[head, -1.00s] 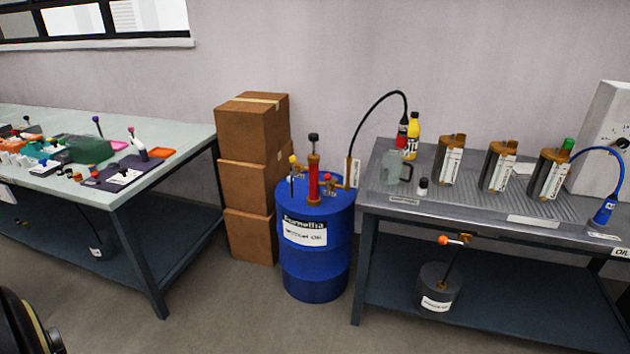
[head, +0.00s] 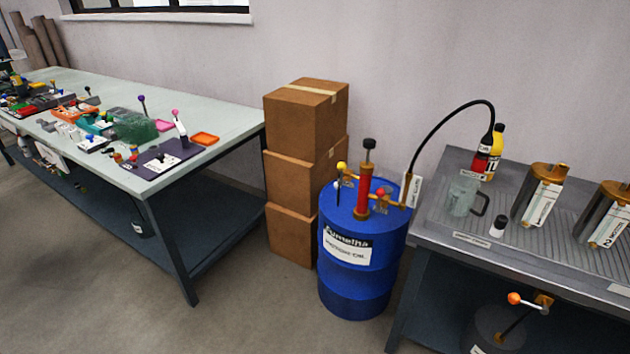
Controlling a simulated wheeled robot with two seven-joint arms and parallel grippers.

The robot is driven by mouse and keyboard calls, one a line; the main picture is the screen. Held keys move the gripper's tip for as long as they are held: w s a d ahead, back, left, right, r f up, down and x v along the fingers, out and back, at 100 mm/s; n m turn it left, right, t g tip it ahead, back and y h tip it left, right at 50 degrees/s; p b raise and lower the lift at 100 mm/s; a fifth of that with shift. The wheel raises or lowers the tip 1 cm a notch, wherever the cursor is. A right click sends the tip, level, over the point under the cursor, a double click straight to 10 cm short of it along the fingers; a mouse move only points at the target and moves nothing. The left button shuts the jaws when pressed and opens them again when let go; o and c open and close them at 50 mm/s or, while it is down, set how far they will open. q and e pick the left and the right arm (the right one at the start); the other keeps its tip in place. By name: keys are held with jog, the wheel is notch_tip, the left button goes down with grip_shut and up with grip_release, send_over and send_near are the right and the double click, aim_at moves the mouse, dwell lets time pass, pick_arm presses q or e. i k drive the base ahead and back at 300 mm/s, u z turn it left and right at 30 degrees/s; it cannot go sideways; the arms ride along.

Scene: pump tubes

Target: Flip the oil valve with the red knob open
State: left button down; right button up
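The blue oil drum (head: 362,262) stands on the floor between the two tables. On its lid is a red hand pump (head: 363,186) with a black top knob. A small valve with a red knob (head: 383,192) sits on the brass pipe to the right of the pump; whether it is open or shut is too small to tell. A yellow knob (head: 341,166) is on the pump's left side. A black hose (head: 440,124) arches from the pipe to the right table. Neither of my grippers shows in the head view.
The grey right table (head: 470,225) holds a glass jug (head: 463,194), bottles and metal canisters; an orange knob (head: 514,298) shows below it. Stacked cardboard boxes (head: 300,120) stand behind the drum. A cluttered table (head: 220,118) is on the left. The floor (head: 260,315) in front is clear.

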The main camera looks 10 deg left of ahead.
aim_at(380, 192)
jog(key=z, duration=0.1)
jog(key=i, duration=1.15)
jog(key=z, duration=0.6)
